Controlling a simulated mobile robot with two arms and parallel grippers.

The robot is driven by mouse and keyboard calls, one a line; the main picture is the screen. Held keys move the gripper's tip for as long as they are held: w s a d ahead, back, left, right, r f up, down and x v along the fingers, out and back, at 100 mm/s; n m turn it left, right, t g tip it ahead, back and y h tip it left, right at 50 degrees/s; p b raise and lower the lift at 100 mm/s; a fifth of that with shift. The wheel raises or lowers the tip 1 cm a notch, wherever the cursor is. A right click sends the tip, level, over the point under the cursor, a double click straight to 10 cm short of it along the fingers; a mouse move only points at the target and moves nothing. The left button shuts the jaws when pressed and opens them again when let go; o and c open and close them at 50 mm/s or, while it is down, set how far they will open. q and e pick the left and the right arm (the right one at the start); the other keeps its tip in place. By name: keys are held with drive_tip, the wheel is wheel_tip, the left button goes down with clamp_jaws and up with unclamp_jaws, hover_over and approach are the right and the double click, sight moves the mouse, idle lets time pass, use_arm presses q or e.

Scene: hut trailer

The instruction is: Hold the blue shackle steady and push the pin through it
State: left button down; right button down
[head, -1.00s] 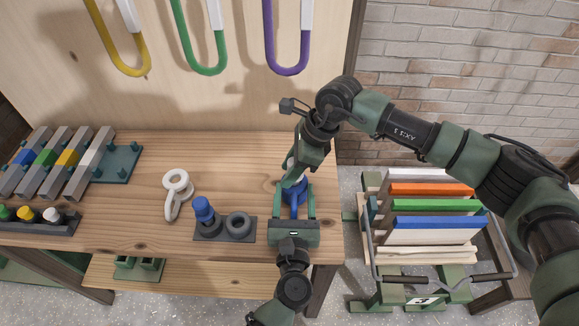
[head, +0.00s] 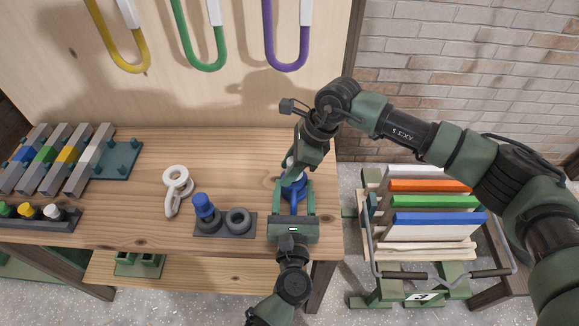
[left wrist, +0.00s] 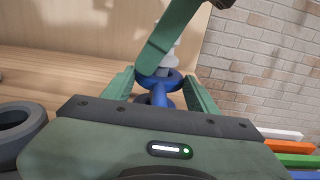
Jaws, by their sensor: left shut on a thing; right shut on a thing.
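The blue shackle (head: 294,192) is between the fingers of my left gripper (head: 295,190), over the right end of the bench. In the left wrist view the blue shackle (left wrist: 158,84) shows its rounded loops between the two green fingers. My left gripper is shut on it. My right gripper (head: 296,170) reaches down from above and is shut on a pale piece (left wrist: 166,56) right at the shackle; its fingers hide most of this piece, so I cannot tell if it is the pin or how far through it is. A blue-topped cylinder (head: 203,206) stands in a dark holder (head: 215,233).
A dark ring (head: 238,221) is on the same holder. White linked rings (head: 176,188) lie on the bench (head: 140,222). Racks with coloured blocks and caps (head: 52,212) stand at left. A cart with coloured boards (head: 430,222) stands right of the bench.

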use_arm(q)
drive_tip(key=shift+d+r, duration=0.15)
drive_tip(key=shift+r, duration=0.05)
use_arm(e)
drive_tip(key=shift+s+d+f, duration=0.1)
drive_tip(key=shift+d+f, duration=0.05)
drive_tip(key=shift+f, duration=0.35)
drive_tip(key=c, duration=0.8)
unclamp_jaws()
drive_tip(key=shift+s, duration=0.2)
use_arm(q)
drive_tip(key=shift+f, duration=0.1)
use_arm(e)
drive_tip(key=v, duration=1.2)
drive_tip(key=shift+w+r, duration=0.4)
drive_tip(key=shift+r, duration=0.1)
use_arm(q)
drive_tip(key=shift+c, duration=1.9)
unclamp_jaws()
